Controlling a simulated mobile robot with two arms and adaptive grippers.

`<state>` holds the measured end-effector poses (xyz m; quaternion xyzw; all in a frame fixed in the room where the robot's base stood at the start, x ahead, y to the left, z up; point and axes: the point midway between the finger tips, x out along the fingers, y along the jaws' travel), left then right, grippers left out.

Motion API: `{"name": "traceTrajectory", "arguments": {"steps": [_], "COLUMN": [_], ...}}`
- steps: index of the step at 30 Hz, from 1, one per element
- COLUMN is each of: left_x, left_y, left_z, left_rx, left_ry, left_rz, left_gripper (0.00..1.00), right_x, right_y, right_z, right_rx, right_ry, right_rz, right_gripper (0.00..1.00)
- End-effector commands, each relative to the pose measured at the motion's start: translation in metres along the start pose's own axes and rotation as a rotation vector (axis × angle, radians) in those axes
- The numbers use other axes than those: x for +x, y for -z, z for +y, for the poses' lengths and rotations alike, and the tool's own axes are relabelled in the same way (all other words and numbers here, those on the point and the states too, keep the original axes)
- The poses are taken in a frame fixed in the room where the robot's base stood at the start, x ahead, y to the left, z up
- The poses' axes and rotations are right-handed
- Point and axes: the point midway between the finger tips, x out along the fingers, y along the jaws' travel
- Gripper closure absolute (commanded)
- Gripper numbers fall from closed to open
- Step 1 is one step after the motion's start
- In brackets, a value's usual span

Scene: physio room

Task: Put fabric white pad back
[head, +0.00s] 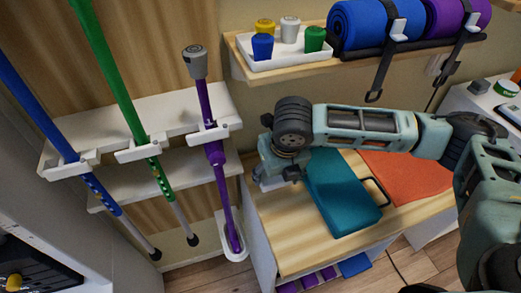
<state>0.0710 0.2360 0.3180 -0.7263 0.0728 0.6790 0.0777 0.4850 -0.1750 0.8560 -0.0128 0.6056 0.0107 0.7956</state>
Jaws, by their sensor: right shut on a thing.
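My right gripper (278,176) reaches in from the right and hangs over the left end of the wooden bench top. It is shut on a small pale thing, apparently the fabric white pad (269,184), which is mostly hidden by the fingers. Only a whitish edge shows below the fingers, close to the bench top; I cannot tell whether it touches the wood. My left gripper is not in view.
A teal case with a black handle (340,198) lies just right of the gripper, beside an orange mat (405,176). A purple cane (216,150) stands close on the left. The front left of the bench top (283,232) is clear.

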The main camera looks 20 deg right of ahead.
Motion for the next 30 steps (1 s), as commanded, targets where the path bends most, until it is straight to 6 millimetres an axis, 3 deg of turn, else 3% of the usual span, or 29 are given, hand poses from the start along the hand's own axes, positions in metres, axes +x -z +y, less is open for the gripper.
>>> {"name": "traceTrajectory", "arguments": {"steps": [2, 5, 13, 18, 28, 30], "left_x": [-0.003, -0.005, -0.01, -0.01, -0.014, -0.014], "left_y": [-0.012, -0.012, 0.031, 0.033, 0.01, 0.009], "left_z": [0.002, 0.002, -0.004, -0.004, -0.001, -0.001], "left_rx": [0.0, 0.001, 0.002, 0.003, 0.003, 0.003], "left_ry": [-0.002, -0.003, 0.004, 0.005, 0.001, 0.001], "left_rz": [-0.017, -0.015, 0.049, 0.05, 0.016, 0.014], "left_gripper": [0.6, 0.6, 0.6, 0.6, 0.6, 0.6], "right_x": [0.004, 0.011, 0.025, 0.029, 0.062, 0.063], "right_y": [-0.021, -0.045, -0.095, -0.105, -0.096, -0.095], "right_z": [0.0, 0.001, 0.001, 0.001, 0.0, 0.0], "right_rx": [0.003, 0.003, 0.001, 0.0, 0.0, 0.0], "right_ry": [0.002, 0.002, 0.001, 0.001, 0.001, 0.001], "right_rz": [-0.001, 0.0, 0.001, 0.002, 0.002, 0.001], "right_gripper": [0.55, 0.55, 0.55, 0.55, 0.55, 0.59]}}
